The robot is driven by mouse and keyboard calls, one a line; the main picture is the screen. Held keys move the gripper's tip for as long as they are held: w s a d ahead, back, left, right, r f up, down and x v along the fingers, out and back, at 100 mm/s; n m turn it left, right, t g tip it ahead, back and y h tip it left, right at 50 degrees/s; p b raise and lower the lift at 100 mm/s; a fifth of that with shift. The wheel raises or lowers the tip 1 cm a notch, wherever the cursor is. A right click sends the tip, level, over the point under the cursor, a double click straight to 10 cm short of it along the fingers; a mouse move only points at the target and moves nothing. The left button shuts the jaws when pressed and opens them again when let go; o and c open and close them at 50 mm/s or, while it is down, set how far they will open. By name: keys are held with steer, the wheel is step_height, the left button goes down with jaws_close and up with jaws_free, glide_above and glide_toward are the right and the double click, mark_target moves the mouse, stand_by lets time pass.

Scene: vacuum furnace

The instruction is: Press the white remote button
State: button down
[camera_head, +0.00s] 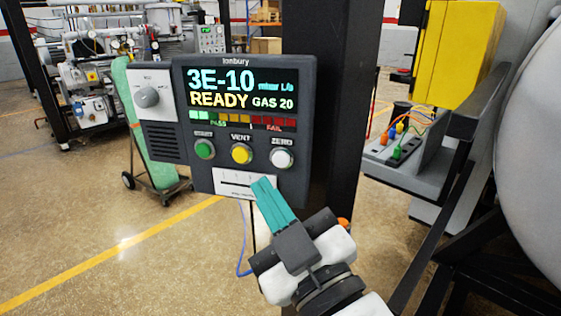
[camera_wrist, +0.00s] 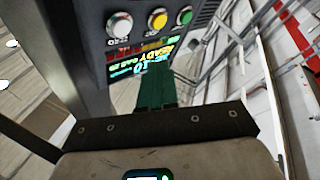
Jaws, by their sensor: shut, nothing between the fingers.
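The white button (camera_head: 281,158), labelled ZERO, is the rightmost of three round buttons on the dark grey control panel (camera_head: 215,171). The yellow VENT button (camera_head: 241,153) and the green button (camera_head: 204,149) are to its left. My gripper (camera_head: 264,184) has its teal fingers together and empty, below the white button and in front of the panel's lower edge. In the wrist view the white button (camera_wrist: 120,25) shows upside down at upper left, with the fingers (camera_wrist: 156,72) pointing up below the buttons. The fingertips look apart from the white button.
The panel display reads 3E-10, READY, GAS 20. A grey knob (camera_head: 147,97) is on its left. A dark post (camera_head: 335,110) stands behind the panel. A large grey cylinder (camera_head: 532,130) and a yellow box (camera_head: 455,52) are at right.

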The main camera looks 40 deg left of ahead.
steer(key=shift+w+a+b, duration=0.2)
steer(key=shift+w+a, duration=0.1)
steer(key=shift+w, duration=0.4)
steer(key=shift+w+a+b, duration=0.2)
steer(key=shift+w+a, duration=0.15)
steer(key=shift+w, duration=0.35)
steer(key=shift+w+a+b, duration=0.2)
steer(key=shift+w+a, duration=0.1)
steer(key=shift+w, duration=0.4)
stand_by(0.5)
steer(key=shift+w+a, duration=0.2)
steer(key=shift+w, duration=0.15)
steer(key=shift+w+a+b, duration=0.15)
steer(key=shift+w+b, duration=0.15)
steer(key=shift+b, duration=0.2)
stand_by(0.5)
steer(key=shift+s, duration=0.1)
steer(key=shift+s+d, duration=0.35)
steer(key=shift+s, duration=0.25)
steer(key=shift+s, duration=0.1)
steer(key=shift+s+d+p, duration=0.15)
steer(key=shift+s+d, duration=0.2)
steer(key=shift+s, duration=0.35)
steer(key=shift+s+d+p, duration=0.15)
steer(key=shift+s+d, duration=0.2)
steer(key=shift+s, duration=0.4)
steer(key=shift+s+d+p, duration=0.15)
steer(key=shift+s+d, duration=0.2)
steer(key=shift+s, duration=0.35)
